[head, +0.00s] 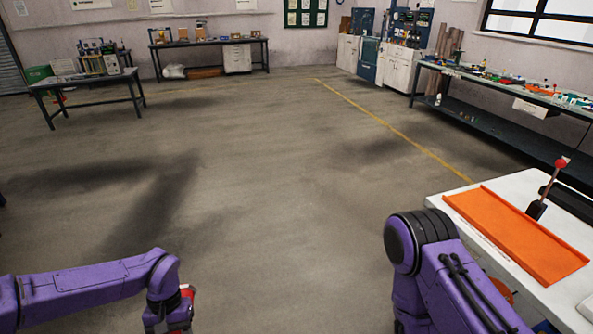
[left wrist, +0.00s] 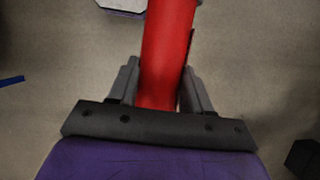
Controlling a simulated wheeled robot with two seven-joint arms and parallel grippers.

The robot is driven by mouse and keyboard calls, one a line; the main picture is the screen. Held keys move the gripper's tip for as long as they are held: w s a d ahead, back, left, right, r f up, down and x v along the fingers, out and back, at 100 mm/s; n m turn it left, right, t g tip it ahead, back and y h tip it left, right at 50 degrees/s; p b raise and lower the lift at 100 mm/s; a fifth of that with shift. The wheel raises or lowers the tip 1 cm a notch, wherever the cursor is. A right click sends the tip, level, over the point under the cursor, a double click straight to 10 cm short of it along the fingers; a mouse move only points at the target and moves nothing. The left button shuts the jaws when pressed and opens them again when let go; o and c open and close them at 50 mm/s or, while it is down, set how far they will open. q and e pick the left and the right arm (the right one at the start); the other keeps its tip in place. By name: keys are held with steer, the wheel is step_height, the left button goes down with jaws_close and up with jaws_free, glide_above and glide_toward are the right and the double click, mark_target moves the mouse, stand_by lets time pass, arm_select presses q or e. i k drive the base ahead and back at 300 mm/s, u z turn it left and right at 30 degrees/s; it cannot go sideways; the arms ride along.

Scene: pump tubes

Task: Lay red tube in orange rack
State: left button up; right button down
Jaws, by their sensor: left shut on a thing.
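The red tube (left wrist: 168,45) stands between the two grey fingers of my left gripper (left wrist: 159,72) in the left wrist view. The gripper is shut on it, and the tube's far end runs out of the top of that view. In the head view a small red part of the tube (head: 187,294) shows by my left wrist at the bottom edge, over the floor. The orange rack (head: 515,235), a flat tray with raised edges, lies on the white table at the right, far from my left gripper. My right gripper is not visible; only its purple arm shows.
The white table (head: 481,188) carries a red-knobbed lever on a dark base (head: 536,209) behind the rack. My right arm stands at its left side. A long workbench (head: 500,82) runs along the right wall. Open floor (head: 270,200) fills the middle.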

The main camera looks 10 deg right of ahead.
mark_target(498, 216)
steer(key=i, duration=2.05)
steer(key=z, duration=3.3)
